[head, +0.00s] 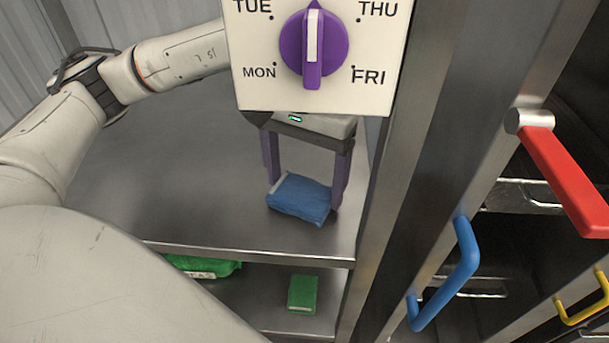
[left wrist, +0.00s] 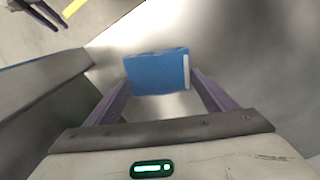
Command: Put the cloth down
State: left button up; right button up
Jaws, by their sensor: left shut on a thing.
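The blue cloth (head: 299,199) is a folded, block-like bundle with a pale strip on one side. It is between the fingers of my left gripper (head: 305,182), which is shut on it, just over or on the steel shelf (head: 180,180); I cannot tell whether it touches. In the left wrist view the cloth (left wrist: 157,73) spans the space between the two purple fingertips. Dark purple prongs at that view's top left corner look like my right gripper (left wrist: 38,12), small and cut off.
A white panel with a purple day dial (head: 314,48) hides part of my left wrist. A steel post stands close right of the gripper. A green block (head: 302,294) and a green packet (head: 205,266) lie on the lower shelf. Red, blue and yellow handles stick out at right.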

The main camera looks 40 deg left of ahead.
aim_at(304, 187)
pick_arm(q)
jog(key=shift+f+b, duration=0.2)
jog(key=shift+b, duration=0.1)
jog(key=o, duration=1)
jog(key=shift+r, duration=0.1)
jog(key=shift+r+p, duration=0.2)
jog(key=shift+p, duration=0.15)
notch_tip(304, 187, up, 12)
jog(key=shift+f+p, duration=0.1)
jog(key=shift+p, duration=0.35)
